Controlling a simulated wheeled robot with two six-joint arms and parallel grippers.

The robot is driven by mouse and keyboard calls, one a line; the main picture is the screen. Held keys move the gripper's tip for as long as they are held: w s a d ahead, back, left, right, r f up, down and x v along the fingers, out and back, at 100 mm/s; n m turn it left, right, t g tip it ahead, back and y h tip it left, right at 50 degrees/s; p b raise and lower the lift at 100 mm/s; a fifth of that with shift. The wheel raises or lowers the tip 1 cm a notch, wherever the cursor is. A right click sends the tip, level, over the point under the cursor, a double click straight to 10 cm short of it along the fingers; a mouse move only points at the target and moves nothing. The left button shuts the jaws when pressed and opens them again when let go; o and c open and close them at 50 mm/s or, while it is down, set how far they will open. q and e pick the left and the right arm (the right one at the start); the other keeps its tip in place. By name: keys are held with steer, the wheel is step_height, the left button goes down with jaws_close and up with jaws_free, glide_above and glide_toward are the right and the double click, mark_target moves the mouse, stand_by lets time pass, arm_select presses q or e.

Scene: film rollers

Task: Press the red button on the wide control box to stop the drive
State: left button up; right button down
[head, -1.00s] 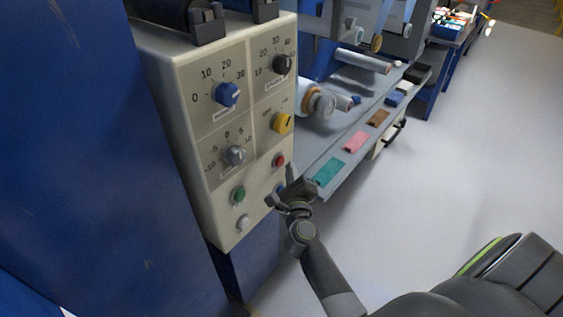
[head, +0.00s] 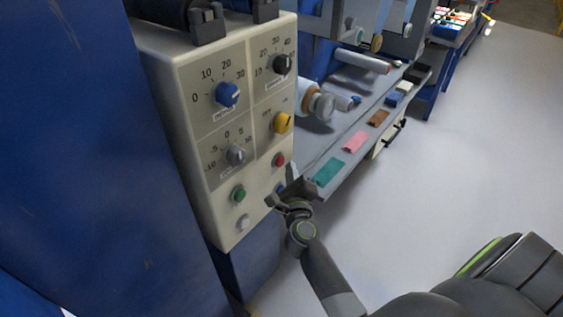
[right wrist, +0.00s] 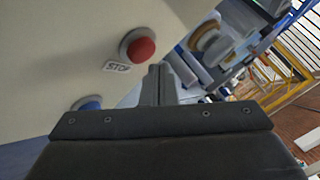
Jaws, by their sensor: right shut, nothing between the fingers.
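The wide control box (head: 207,185) is cream-coloured and stands upright at the left of the head view. Its red button (head: 279,159) sits low on the right side of the panel. In the right wrist view the red button (right wrist: 141,50) shows close up, with a label reading STOP beside it. My right gripper (head: 284,190) is shut and empty, just below the red button at the box's lower right edge. In the right wrist view its fingertips (right wrist: 159,70) are close to the button, with no clear contact. A blue button (right wrist: 86,104) is partly hidden. My left gripper is not in view.
A grey shelf with coloured pads (head: 355,142) and rollers (head: 361,61) lies right of the box. Open floor (head: 480,150) spreads further right.

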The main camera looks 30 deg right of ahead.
steer(key=shift+w, duration=0.1)
steer(key=shift+w+a, duration=0.15)
steer(key=shift+w, duration=0.15)
steer(key=shift+w+a, duration=0.2)
steer(key=shift+w, duration=0.25)
stand_by(0.9)
steer(key=shift+s, duration=0.1)
steer(key=shift+s+d+p, duration=0.35)
steer(key=shift+s, duration=0.4)
steer(key=s, duration=0.1)
steer(key=s+d, duration=0.1)
steer(key=s, duration=0.1)
steer(key=s+d+p, duration=0.1)
steer(key=shift+s, duration=0.3)
